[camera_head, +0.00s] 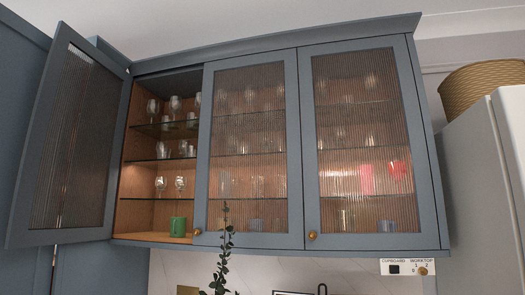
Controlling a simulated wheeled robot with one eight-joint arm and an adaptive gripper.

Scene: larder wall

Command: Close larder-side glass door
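A blue-grey wall cabinet with ribbed glass doors fills the upper middle of the head view. Its left glass door (72,140) is swung wide open to the left, hinged at the cabinet's left side. The middle glass door (248,145) and the right glass door (369,135) are shut, each with a small round brass knob near its lower left corner. No knob shows clearly on the open door. My gripper is not in view.
The open bay holds stemmed glasses (161,184) on shelves and a green mug (178,227) at the bottom. A plant sprig (222,250) rises below the middle door. A woven basket (480,88) sits on a white appliance (485,180) at right.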

